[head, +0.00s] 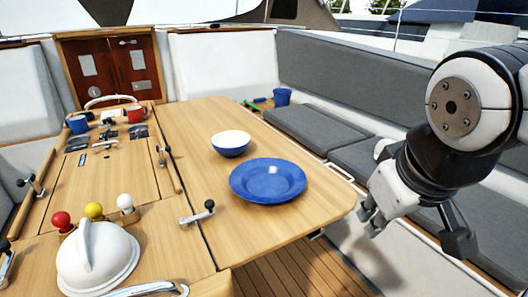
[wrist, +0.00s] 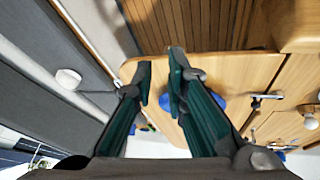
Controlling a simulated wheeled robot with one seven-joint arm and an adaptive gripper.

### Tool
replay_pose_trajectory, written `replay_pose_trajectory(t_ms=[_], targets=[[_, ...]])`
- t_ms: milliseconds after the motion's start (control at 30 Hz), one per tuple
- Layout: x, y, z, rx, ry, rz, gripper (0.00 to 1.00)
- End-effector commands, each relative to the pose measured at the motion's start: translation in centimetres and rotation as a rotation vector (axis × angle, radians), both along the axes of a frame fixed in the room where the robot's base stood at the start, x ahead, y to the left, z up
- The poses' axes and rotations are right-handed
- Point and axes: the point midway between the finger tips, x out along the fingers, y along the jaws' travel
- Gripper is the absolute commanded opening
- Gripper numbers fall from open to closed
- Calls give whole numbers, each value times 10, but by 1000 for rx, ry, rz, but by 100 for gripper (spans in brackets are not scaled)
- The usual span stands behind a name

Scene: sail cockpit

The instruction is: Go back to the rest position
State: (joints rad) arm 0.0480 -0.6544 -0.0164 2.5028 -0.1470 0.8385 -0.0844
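My gripper (head: 372,215) hangs at the right of the head view, beside the table's right edge and apart from it. In the wrist view my gripper (wrist: 161,72) has its two dark green fingers a small gap apart, with nothing between them. The table (head: 190,125) shows beyond the fingers. A blue plate (head: 267,181) lies on the table, left of my gripper. It is partly hidden behind the fingers in the wrist view (wrist: 219,101). A white and blue bowl (head: 231,143) sits upright behind the plate.
Grey bench cushions (head: 350,85) run along the right side, with a blue cup (head: 282,97) at their far end. The table's near right part is bare.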

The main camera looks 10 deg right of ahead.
Motion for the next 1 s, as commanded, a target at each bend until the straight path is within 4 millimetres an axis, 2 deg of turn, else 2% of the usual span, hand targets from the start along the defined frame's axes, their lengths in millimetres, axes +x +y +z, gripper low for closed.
replay_pose_trajectory(t_ms=[33, 100, 233, 500, 767, 1000], targets=[[-18, 13, -5, 52, 30, -19, 13], [-38, 26, -12, 110, 77, -46, 13], [-56, 37, -17, 161, 119, -68, 13], [-57, 38, -17, 165, 123, -70, 13], [-59, 38, 8, 160, 82, -65, 13], [-59, 38, 9, 160, 81, -65, 13]])
